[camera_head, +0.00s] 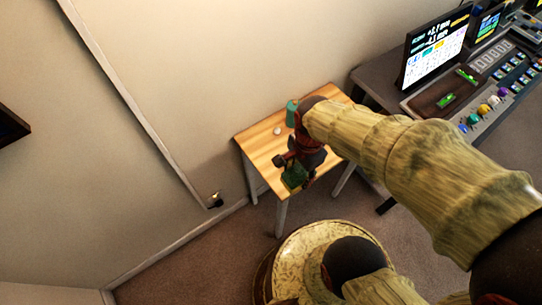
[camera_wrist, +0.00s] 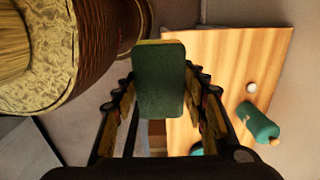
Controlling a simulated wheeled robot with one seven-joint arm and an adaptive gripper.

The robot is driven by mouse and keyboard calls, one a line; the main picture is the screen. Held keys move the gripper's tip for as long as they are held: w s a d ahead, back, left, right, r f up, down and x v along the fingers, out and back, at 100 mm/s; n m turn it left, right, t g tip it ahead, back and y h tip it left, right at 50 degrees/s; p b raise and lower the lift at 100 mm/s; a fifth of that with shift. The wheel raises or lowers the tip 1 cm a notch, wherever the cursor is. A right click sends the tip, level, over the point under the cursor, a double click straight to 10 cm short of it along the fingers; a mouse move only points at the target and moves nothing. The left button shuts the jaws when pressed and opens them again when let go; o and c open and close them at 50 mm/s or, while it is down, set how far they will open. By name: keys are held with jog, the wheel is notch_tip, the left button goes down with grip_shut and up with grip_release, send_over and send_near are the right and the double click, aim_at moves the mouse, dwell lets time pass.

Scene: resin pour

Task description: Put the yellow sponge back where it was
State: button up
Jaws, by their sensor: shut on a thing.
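The sponge (camera_wrist: 157,82) shows a dark green face with a thin yellow edge at its top in the wrist view. My gripper (camera_wrist: 160,78) is shut on it, with a finger on each side. In the head view the sponge (camera_head: 294,176) hangs below my gripper (camera_head: 293,163), near the front edge of the small wooden table (camera_head: 260,143). In the wrist view it overlaps the left edge of the tabletop (camera_wrist: 225,55). I cannot tell its height above the table. My arm hides part of the tabletop in the head view.
A teal bottle (camera_head: 291,113) and a small white ball (camera_head: 277,131) stand toward the table's back. The wrist view shows a brown block (camera_wrist: 157,133) and part of another teal thing (camera_wrist: 197,148) between my fingers. A desk with a monitor (camera_head: 436,47) is at right.

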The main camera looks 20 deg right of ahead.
jog(key=w+f+b, duration=0.1)
jog(key=w+f, duration=0.2)
jog(key=w, duration=0.1)
jog(key=w+f+b, duration=0.2)
jog(key=w+f, duration=0.2)
jog(key=w+f+b, duration=0.2)
jog(key=w+f, duration=0.1)
jog(key=w, duration=0.2)
jog(key=shift+f, duration=0.25)
jog(key=f+b, duration=0.1)
jog(key=f, duration=0.1)
jog(key=f+b, duration=0.1)
jog(key=f, duration=0.1)
jog(key=shift+w+b, duration=0.3)
jog(key=shift+r, duration=0.1)
jog(key=o, duration=1)
jog(key=shift+o, duration=0.2)
